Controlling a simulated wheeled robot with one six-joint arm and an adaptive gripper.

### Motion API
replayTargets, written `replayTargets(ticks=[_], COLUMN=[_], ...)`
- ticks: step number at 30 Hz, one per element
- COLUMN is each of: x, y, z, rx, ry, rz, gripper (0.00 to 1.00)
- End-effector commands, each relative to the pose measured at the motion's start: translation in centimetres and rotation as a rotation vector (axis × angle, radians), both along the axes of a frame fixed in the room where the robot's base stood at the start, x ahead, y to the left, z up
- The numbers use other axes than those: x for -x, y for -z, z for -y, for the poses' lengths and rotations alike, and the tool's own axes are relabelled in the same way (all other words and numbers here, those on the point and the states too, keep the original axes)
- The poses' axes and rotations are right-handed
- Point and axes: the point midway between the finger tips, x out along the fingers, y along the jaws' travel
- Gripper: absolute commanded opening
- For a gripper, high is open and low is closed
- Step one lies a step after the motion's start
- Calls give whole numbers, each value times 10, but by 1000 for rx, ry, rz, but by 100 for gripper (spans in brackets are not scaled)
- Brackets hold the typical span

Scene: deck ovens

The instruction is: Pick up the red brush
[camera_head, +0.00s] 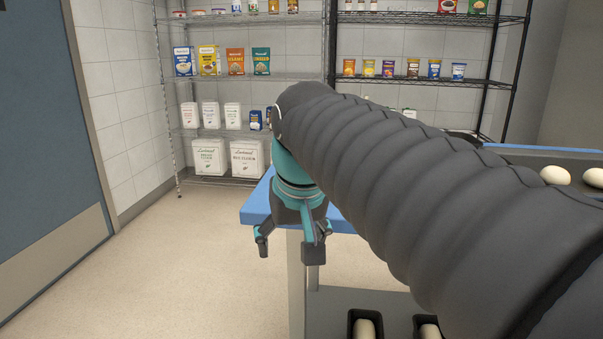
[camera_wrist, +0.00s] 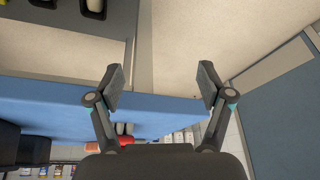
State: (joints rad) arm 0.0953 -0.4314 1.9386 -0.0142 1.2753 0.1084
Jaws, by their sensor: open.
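I cannot make out the red brush for certain in either view. A small red patch (camera_wrist: 98,146) shows low in the wrist view, partly hidden behind my gripper's body, and I cannot tell what it is. My gripper (camera_head: 287,250) points down beside the near left corner of the blue tabletop (camera_head: 256,207). In the wrist view my gripper (camera_wrist: 163,82) has its two fingers wide apart with nothing between them. The blue tabletop (camera_wrist: 60,112) lies across the picture behind the fingers. My arm hides much of the tabletop in the head view.
Wire shelves (camera_head: 222,77) with bags and tins stand at the back wall. A dark tray (camera_head: 512,160) with pale dough pieces (camera_head: 556,175) is at right. Dark moulds (camera_head: 365,318) with dough sit below the tabletop. A blue door (camera_head: 40,120) is at left. The floor (camera_head: 190,265) is clear.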

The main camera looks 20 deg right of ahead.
Motion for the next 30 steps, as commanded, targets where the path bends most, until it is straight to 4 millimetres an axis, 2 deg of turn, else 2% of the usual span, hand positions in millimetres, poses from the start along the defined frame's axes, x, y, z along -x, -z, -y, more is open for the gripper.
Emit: replayTargets(ticks=[1, 6, 12, 15, 19, 24, 30], x=[-13, -45, -80, -92, -103, -108, -109], y=[-20, -75, -133, -154, -173, -185, -177], z=[6, 25, 54, 67, 80, 90, 92], rx=[-4, -20, -40, -50, -61, -69, -71], ry=[24, 113, 232, 285, 341, 383, 393], rz=[-15, -70, -142, -171, -202, -226, -234], gripper=[79, 79, 79, 79, 79, 79, 79])
